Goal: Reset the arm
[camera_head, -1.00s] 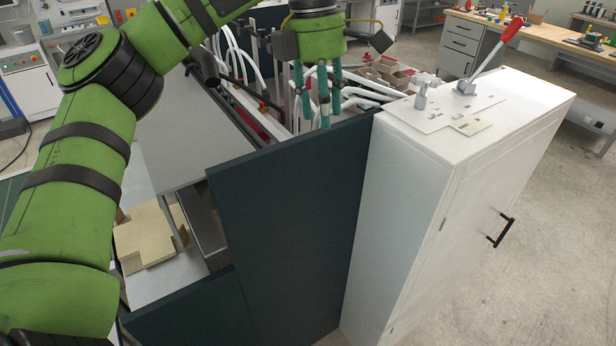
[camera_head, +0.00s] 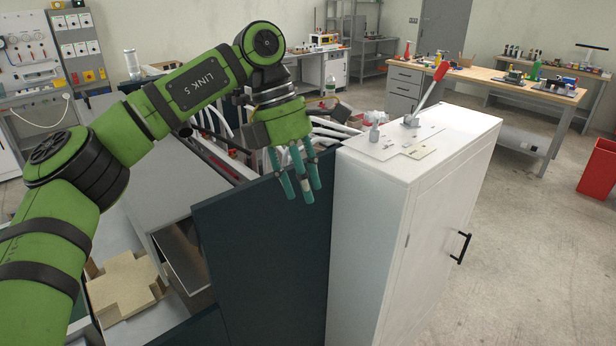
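My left arm comes in from the left and reaches over the machine. My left gripper (camera_head: 297,188) hangs in front of the top of the dark panel (camera_head: 262,240), left of the white cabinet. Its teal fingers point down, stand apart and hold nothing. The red-handled lever (camera_head: 433,85) stands tilted on top of the white cabinet (camera_head: 372,240), to the right of the gripper and apart from it. My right gripper is not in view.
White tubes (camera_head: 335,128) run behind the gripper. Flat tan cardboard blanks (camera_head: 125,285) lie at the lower left. A workbench (camera_head: 480,78) with tools stands at the back right, and a red bin (camera_head: 600,168) at the right edge. The floor right of the cabinet is clear.

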